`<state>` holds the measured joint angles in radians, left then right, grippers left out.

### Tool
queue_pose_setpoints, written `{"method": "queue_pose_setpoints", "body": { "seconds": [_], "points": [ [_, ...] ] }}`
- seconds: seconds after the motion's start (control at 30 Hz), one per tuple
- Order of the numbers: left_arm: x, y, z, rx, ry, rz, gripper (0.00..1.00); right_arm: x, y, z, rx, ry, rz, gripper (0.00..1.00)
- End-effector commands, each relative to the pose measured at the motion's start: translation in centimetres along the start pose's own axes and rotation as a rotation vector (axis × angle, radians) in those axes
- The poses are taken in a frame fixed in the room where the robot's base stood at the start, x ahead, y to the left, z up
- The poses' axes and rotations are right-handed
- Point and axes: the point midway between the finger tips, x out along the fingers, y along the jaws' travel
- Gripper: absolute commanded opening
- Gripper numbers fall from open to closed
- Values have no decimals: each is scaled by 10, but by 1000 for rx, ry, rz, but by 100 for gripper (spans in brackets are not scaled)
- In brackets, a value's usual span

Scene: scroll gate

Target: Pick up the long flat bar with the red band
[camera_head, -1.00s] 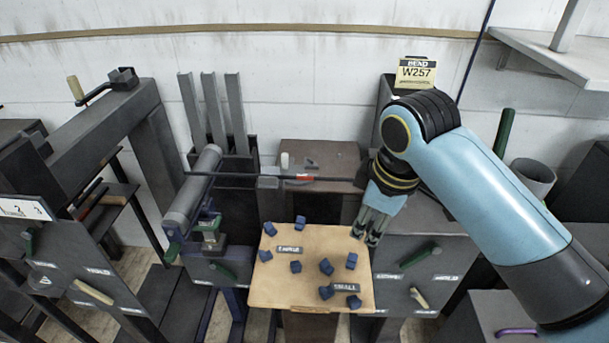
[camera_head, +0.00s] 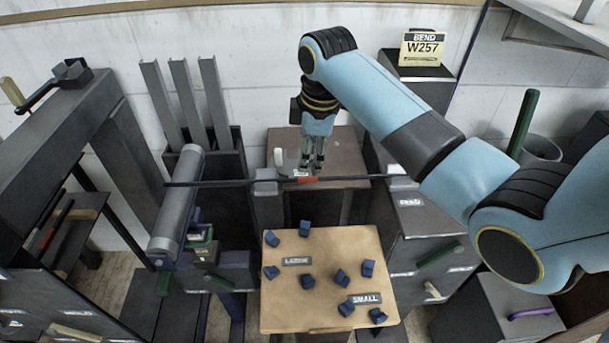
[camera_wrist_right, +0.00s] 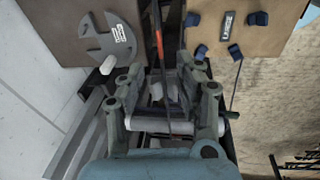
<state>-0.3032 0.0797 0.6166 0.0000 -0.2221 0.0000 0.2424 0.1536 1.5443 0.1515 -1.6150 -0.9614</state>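The long flat dark bar (camera_head: 222,183) lies level across the head view, its red band (camera_head: 308,180) near its middle. In the right wrist view the bar (camera_wrist_right: 163,75) runs away between the fingers, and the red band (camera_wrist_right: 158,40) shows beyond the fingertips. My right gripper (camera_head: 312,167) points down at the bar close to the red band. Its two fingers stand apart on either side of the bar in the wrist view (camera_wrist_right: 165,95). Contact with the bar cannot be made out. My left gripper is not in view.
A grey roller (camera_head: 178,205) stands at the bar's left end. A grey block (camera_head: 265,187) is at the bar left of the band. A brown table (camera_head: 345,150) with a grey slotted disc lies behind. A tan board (camera_head: 330,245) with several blue blocks is in front.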

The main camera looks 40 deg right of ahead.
Motion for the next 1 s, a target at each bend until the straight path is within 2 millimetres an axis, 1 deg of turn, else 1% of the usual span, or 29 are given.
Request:
{"method": "queue_pose_setpoints", "body": {
  "seconds": [0.03,0.1,0.2,0.27,0.4,0.5,0.6,0.77,0.87,1.0],
  "points": [
    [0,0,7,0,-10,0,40,6,0,0,0,0,-2,35],
    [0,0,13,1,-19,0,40,12,0,0,1,0,-1,35],
    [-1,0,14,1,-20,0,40,19,0,0,1,1,-1,35],
    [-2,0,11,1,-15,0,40,27,0,1,1,0,-2,35],
    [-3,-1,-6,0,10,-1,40,50,0,2,0,1,-2,35],
    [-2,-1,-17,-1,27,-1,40,62,0,3,0,0,-1,35],
    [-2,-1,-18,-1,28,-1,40,66,0,3,0,1,1,35],
    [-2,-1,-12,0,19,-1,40,66,0,3,0,1,1,35],
    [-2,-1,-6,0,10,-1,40,66,0,3,0,1,1,23],
    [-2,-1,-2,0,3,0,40,65,0,3,0,1,1,4]
  ]
}}
